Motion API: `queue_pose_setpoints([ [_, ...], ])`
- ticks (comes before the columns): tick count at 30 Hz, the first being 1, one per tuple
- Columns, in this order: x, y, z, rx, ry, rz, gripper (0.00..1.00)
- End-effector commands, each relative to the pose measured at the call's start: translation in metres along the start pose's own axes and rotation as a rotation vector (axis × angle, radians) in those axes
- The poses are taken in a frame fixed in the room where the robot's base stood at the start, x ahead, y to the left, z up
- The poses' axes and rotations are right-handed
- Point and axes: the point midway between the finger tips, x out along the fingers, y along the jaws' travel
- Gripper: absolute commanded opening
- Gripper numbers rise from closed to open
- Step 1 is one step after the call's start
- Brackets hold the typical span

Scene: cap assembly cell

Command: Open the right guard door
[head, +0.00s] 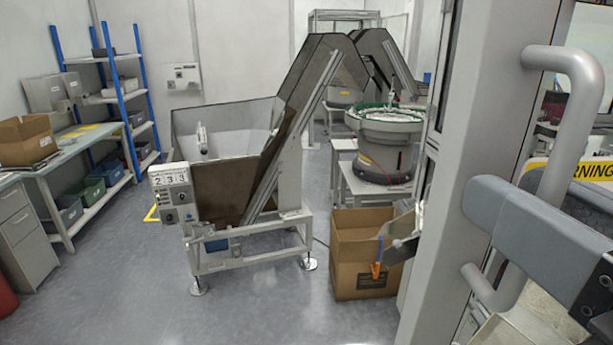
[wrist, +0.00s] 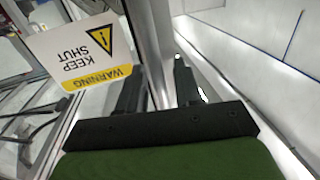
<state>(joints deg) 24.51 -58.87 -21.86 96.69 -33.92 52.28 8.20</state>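The guard door handle (head: 586,110) is a thick grey C-shaped bar at the right of the head view, on a pale grey frame (head: 470,150). Part of it is hidden behind a grey arm section. The warning sign (head: 598,170) behind the handle is partly covered. In the wrist view the sign (wrist: 82,48) reads "WARNING KEEP SHUT" upside down. My gripper (wrist: 158,82) shows there with two black fingers apart and a grey upright bar appearing between them. I cannot tell whether the fingers touch this bar. The gripper's fingers cannot be made out in the head view.
A hopper with an inclined conveyor (head: 285,130) stands in mid-floor. An open cardboard box (head: 365,265) stands close to the left of the door frame. A bowl feeder (head: 385,140) is behind it. A workbench (head: 70,160) lines the left wall. The front floor (head: 250,310) is clear.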

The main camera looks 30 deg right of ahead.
Motion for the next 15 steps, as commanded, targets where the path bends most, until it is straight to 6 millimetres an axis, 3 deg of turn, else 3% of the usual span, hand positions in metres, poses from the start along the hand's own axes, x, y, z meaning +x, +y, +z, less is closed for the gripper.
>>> queue_pose_setpoints([
  [5,-0.002,0.000,0.000,0.000,0.001,0.000,0.34],
  [8,-0.013,0.000,-0.002,-0.002,0.005,0.000,0.34],
  [15,-0.078,0.000,-0.003,-0.002,0.008,-0.002,0.34],
])
